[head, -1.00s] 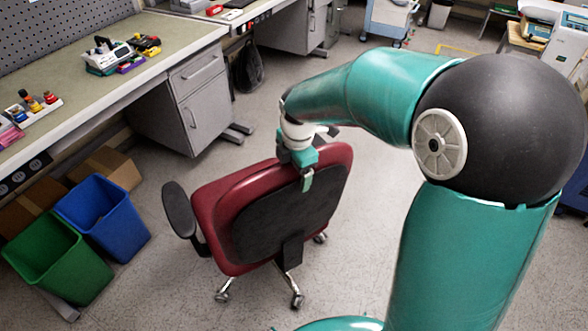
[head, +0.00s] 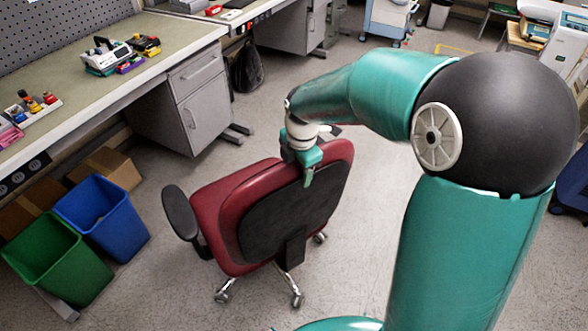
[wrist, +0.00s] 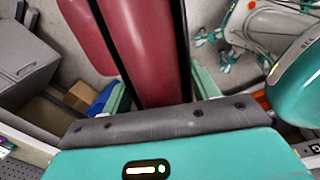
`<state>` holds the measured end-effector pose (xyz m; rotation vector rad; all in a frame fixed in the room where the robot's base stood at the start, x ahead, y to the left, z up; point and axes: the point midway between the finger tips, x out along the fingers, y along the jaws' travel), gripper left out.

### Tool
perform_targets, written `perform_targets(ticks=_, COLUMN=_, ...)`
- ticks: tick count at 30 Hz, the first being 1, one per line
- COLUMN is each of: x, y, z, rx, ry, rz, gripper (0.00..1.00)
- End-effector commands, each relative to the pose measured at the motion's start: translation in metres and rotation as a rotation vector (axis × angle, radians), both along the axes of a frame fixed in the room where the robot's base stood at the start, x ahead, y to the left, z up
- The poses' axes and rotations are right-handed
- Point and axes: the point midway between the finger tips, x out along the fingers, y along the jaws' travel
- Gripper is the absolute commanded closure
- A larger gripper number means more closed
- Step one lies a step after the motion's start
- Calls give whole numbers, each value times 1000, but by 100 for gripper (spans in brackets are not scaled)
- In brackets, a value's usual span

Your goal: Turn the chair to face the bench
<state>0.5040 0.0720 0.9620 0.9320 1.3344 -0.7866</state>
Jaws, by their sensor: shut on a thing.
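The chair (head: 290,215) has a red seat and backrest with a black rear panel, and stands on a wheeled metal base. Its backrest is towards me and its front points away, up and left, obliquely to the bench. A black armrest (head: 180,212) is on its left. My gripper (head: 309,172) is shut on the top edge of the backrest. In the wrist view, the red backrest (wrist: 145,45) runs between the two teal fingers. The bench (head: 130,65) with a green-grey top stands at the upper left, apart from the chair. Part of the seat is hidden behind the backrest.
A green bin (head: 55,255) and a blue bin (head: 102,222) stand left of the chair, with a cardboard box (head: 108,165) behind them. A grey drawer cabinet (head: 190,105) is under the bench. Open floor lies beyond and right of the chair.

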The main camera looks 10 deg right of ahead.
Motion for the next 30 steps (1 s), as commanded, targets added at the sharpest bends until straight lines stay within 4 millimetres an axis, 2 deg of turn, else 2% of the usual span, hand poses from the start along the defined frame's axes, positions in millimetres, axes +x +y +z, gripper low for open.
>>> perform_targets(ticks=8, x=27, y=-41, z=0, rx=-1, ry=-2, rz=155, gripper=81)
perform_targets(ticks=18, x=71, y=-88, z=0, rx=0, ry=-1, rz=378, gripper=81)
perform_targets(ticks=24, x=89, y=-101, z=0, rx=-1, ry=-1, rz=457, gripper=81)
perform_targets(ticks=30, x=95, y=-105, z=1, rx=-2, ry=-2, rz=485, gripper=81)
